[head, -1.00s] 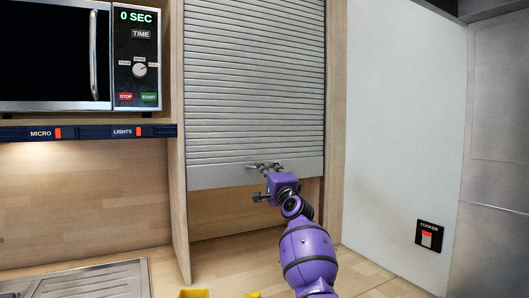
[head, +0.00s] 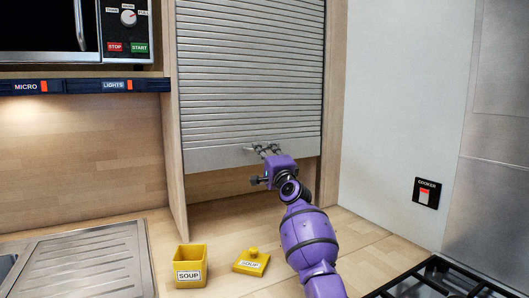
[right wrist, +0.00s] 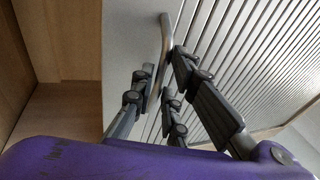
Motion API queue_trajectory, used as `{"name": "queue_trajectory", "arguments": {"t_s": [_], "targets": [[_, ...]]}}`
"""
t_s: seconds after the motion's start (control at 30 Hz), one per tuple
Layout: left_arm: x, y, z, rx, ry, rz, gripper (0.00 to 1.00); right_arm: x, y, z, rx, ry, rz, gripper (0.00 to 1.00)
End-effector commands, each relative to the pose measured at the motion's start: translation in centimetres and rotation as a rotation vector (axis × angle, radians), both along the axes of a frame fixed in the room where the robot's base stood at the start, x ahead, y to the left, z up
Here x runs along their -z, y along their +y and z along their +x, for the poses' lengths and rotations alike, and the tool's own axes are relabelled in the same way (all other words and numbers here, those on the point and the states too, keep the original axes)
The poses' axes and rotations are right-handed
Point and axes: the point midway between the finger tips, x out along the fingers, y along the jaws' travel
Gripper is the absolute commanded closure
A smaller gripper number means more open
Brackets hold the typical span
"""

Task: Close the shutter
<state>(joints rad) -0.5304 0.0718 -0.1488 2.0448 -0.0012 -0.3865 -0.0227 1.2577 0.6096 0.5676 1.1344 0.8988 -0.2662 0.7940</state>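The grey slatted shutter (head: 250,80) is pulled most of the way down its wooden cabinet in the head view. A gap remains between its plain bottom strip (head: 215,158) and the worktop. A small metal handle (head: 247,149) is on that strip; it also shows as a bar in the right wrist view (right wrist: 166,40). My purple right gripper (head: 266,150) is at the handle. In the right wrist view its dark fingers (right wrist: 164,88) stand apart on either side of the bar; contact is unclear. My left gripper is not in view.
A yellow soup box (head: 190,266) and its lid (head: 251,262) lie on the worktop (head: 215,225) below the shutter. A sink drainer (head: 85,265) is at left, a black hob grate (head: 435,283) at lower right, and a microwave (head: 125,45) at upper left.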

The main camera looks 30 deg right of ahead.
Motion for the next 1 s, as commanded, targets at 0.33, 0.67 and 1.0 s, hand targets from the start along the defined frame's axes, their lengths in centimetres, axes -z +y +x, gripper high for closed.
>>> {"name": "queue_trajectory", "arguments": {"t_s": [0.33, 0.67, 1.0], "targets": [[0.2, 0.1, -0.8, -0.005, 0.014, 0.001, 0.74, -0.1, 0.0, 0.0, -0.001, -0.003, 0.003, 0.72], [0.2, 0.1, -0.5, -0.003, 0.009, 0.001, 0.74, -4.8, 0.0, -0.1, -0.001, -0.011, 0.003, 0.72], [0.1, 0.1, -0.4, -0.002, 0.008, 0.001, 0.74, -9.8, 0.0, -0.1, 0.0, -0.007, 0.003, 0.72]]}}
